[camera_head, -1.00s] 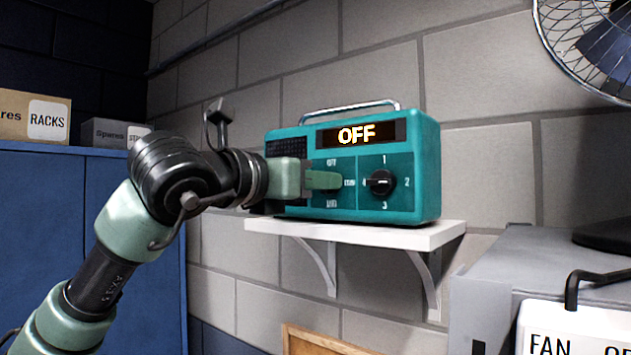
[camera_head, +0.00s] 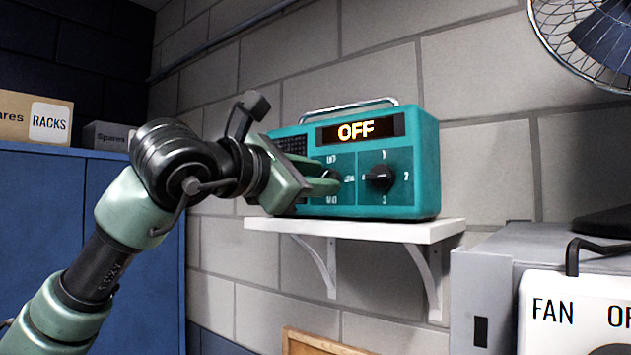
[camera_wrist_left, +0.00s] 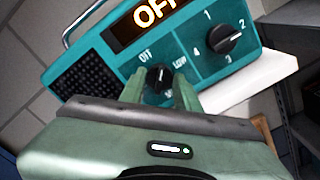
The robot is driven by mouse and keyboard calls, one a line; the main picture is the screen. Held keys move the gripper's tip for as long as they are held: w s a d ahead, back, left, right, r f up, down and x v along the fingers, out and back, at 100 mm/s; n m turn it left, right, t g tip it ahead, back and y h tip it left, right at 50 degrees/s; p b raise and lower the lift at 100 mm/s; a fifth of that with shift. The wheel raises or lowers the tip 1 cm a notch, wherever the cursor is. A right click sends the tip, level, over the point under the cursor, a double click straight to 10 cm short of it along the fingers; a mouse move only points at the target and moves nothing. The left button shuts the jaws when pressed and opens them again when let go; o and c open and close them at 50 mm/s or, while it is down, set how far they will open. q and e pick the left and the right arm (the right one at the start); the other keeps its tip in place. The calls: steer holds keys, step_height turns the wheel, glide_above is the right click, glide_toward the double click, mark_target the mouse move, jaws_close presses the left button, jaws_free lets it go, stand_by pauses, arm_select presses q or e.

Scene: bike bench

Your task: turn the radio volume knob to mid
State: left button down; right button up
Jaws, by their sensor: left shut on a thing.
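The teal radio (camera_head: 420,150) stands on a white wall shelf, and its display (camera_head: 358,131) reads OFF. The volume knob (camera_wrist_left: 159,78) is the black left one, with OFF and LOW marked around it; the label below is partly covered. My left gripper (camera_head: 326,180) is shut on this knob, with one finger on each side in the left wrist view (camera_wrist_left: 160,90). The knob's exact pointing is hard to read. The right knob (camera_head: 380,178), marked 1 to 4, is free and beside the gripper. My right gripper is out of view.
The shelf (camera_head: 410,231) is narrow and fixed to a block wall. A wire-caged fan (camera_head: 590,45) is at the upper right, above a grey cabinet (camera_head: 490,270) and a FAN panel (camera_head: 570,315). A blue cabinet (camera_head: 80,230) with boxes stands at the left.

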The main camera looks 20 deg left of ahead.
arm_select(q)
steer(key=m+p, duration=0.3)
steer(key=m, duration=2.3)
steer(key=shift+a+f, duration=0.1)
steer(key=shift+a, duration=0.05)
steer(key=shift+m, duration=0.3)
steer(key=c, duration=1.3)
jaws_free()
steer(key=shift+o, duration=1.3)
steer(key=shift+w+f, duration=0.1)
steer(key=shift+w, duration=0.05)
